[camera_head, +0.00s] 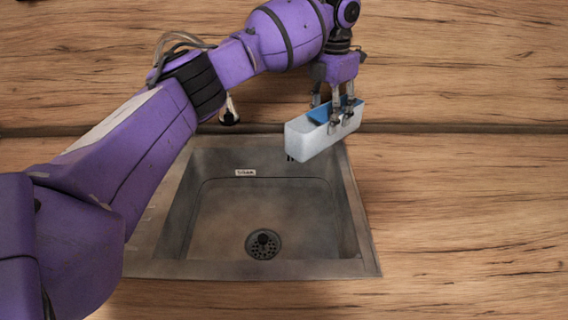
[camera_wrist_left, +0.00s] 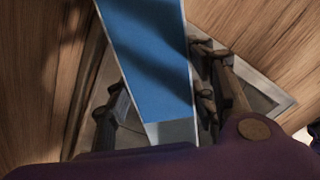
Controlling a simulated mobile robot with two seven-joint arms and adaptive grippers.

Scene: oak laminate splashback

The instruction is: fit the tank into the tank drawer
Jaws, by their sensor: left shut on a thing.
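The tank (camera_head: 318,137) is a white, translucent box with blue inside its top. My left gripper (camera_head: 341,117) is shut on it and holds it above the back right part of the sink. In the left wrist view the blue face of the tank (camera_wrist_left: 155,70) lies between the two fingers of my left gripper (camera_wrist_left: 160,100). The tank drawer cannot be made out in either view. My right gripper is not in view.
A metal sink (camera_head: 205,215) with a dark drain (camera_head: 263,244) is set into the wooden counter (camera_head: 460,220). A wooden splashback (camera_head: 450,65) rises behind. A tap-like fitting (camera_head: 229,114) is partly hidden by my left arm. The counter on the right is clear.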

